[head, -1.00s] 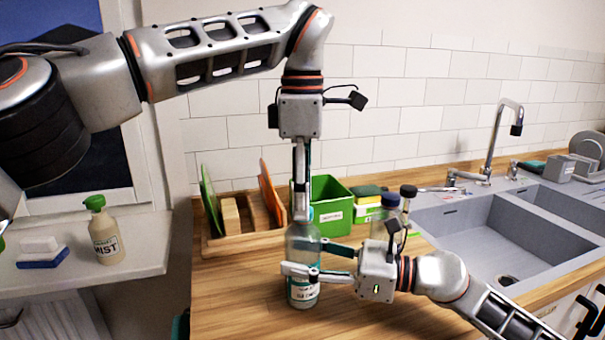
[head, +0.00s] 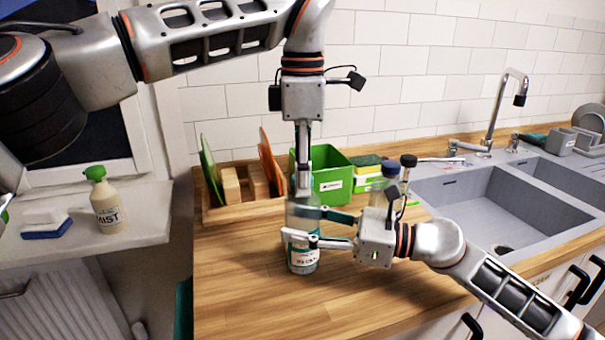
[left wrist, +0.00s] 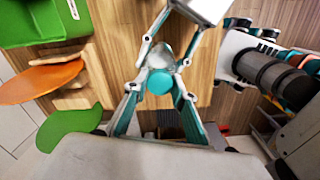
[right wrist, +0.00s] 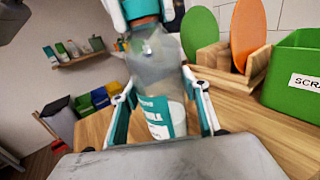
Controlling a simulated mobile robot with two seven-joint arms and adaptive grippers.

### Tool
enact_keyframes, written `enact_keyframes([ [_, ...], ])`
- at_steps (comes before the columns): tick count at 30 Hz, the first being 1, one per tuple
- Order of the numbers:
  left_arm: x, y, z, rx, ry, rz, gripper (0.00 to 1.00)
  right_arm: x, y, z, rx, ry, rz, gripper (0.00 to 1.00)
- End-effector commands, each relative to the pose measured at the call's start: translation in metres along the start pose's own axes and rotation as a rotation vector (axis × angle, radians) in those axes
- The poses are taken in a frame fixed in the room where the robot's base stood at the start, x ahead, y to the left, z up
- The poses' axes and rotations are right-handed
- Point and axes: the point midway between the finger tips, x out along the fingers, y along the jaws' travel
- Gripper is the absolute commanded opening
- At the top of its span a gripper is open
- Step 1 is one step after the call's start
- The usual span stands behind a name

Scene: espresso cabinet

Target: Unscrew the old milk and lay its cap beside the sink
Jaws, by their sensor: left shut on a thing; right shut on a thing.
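The old milk is a clear bottle (head: 303,262) with a teal-and-white label, upright over the wooden counter in front of the green bin. My right gripper (head: 301,226) is shut around its body from the right; the bottle fills the middle of the right wrist view (right wrist: 155,75). My left gripper (head: 303,188) points straight down from above and is shut on the teal cap (left wrist: 160,82) at the bottle's top. The cap also shows at the top edge of the right wrist view (right wrist: 140,10). In the head view the left fingers hide it. The grey sink (head: 440,195) is to the right.
A green bin (head: 332,180), a wooden rack (head: 240,211) with boards and dark-capped bottles (head: 407,172) stand behind. A spray bottle (head: 106,205) is on the left ledge. The front counter (head: 240,295) is clear, and a strip of wood borders the sink.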

Motion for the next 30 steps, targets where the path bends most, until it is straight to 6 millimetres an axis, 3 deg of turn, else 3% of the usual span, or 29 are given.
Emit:
enact_keyframes([
  [8, -0.0011, 0.0004, -0.0004, -0.482, 0.0, 0.002, 0.0, 0.0001, 0.0001, -0.0002, 0.0, 0.0, 0.0, 0.0],
  [30, -0.0016, 0.0004, -0.0002, -0.459, -0.001, 0.002, 0.0, -0.0002, 0.0, -0.0004, 0.001, 0.001, 0.0, 0.0],
])
